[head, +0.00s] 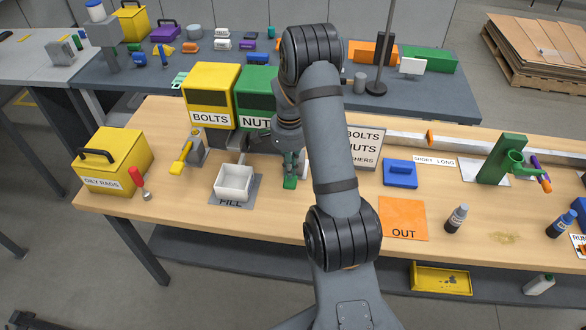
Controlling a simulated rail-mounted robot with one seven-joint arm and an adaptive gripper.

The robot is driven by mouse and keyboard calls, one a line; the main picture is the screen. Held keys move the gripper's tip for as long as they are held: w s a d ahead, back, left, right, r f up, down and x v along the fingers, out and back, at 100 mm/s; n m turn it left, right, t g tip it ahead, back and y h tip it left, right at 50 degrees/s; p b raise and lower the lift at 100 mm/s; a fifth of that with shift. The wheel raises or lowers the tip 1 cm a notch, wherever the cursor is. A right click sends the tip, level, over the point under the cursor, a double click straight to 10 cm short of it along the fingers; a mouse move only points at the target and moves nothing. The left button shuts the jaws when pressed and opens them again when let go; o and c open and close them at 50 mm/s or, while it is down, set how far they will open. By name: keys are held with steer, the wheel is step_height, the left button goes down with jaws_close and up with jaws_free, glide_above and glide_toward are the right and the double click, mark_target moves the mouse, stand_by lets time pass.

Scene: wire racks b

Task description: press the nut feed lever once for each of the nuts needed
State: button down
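The green nut dispenser (258,92), labelled NUTS with the end of its label hidden, stands behind my arm beside the yellow bolt dispenser (209,94). A green lever end (290,183) shows low in front of it. My gripper (290,170) points down right at this lever; I cannot tell whether they touch or whether the fingers are open. A white tray (234,182) stands on the FILL mat to the left; no parts are visible in it. A white sign (366,150) listing bolts, nuts and washers is partly covered by my arm, which hides any numbers.
The bolt dispenser's yellow lever (181,160) is left of the tray. A yellow OILY RAGS box (112,162) and red-handled tool (138,182) stand further left. Right are a blue block (400,174), orange OUT mat (403,220), bottle (456,218) and green press (503,160).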

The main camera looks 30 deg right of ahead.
stand_by(0.4)
step_height(320, 180, down, 5)
steer(key=b, duration=0.4)
steer(key=shift+r+b, duration=0.1)
steer(key=shift+b, duration=0.3)
steer(key=shift+r, duration=0.1)
stand_by(0.4)
steer(key=shift+r+p, duration=0.8)
steer(key=shift+r, duration=0.65)
steer(key=shift+f, duration=0.1)
